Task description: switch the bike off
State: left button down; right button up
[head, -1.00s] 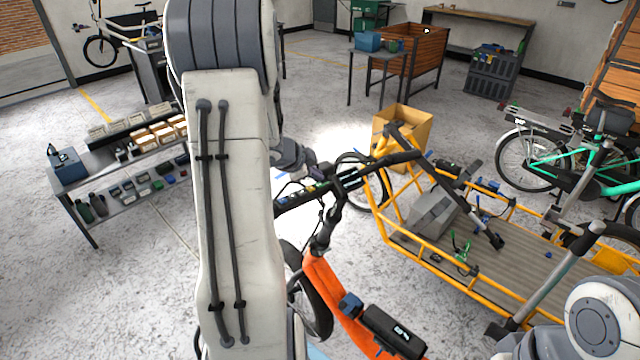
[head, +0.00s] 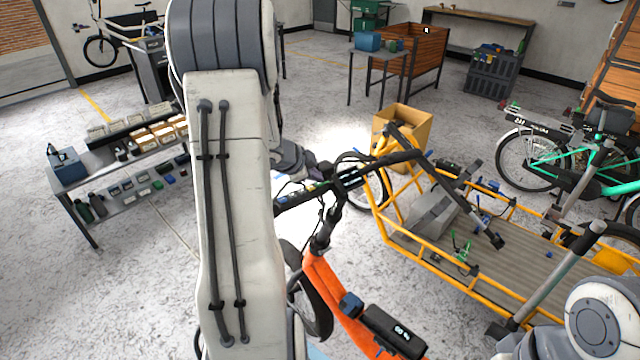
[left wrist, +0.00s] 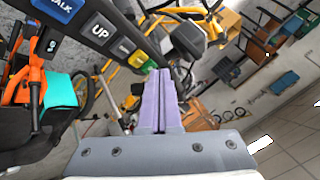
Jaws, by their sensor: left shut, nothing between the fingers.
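The orange bike (head: 335,295) stands in front of me with its black handlebar (head: 400,159). A black control pad (left wrist: 78,18) on the bar fills the upper left of the left wrist view. My left gripper (head: 322,170) is shut and empty at the bar. My right gripper is out of view.
A yellow cargo frame (head: 400,243) with a slatted deck lies right of the handlebar. A teal bike (head: 575,160) stands further right. A cardboard box (head: 412,125) is behind, and a parts bench (head: 75,178) stands at left. Open floor lies between.

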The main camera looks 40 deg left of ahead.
aim_at(317, 184)
pick_arm(q)
jog(key=shift+f, duration=0.2)
dwell(0.5)
jog(key=shift+r, duration=0.1)
jog(key=shift+r+p, duration=0.6)
jog(key=shift+p, duration=0.1)
notch_tip(317, 184, up, 6)
jog(key=p, duration=0.6)
jog(key=shift+w+p, duration=0.15)
jog(key=shift+p, duration=0.15)
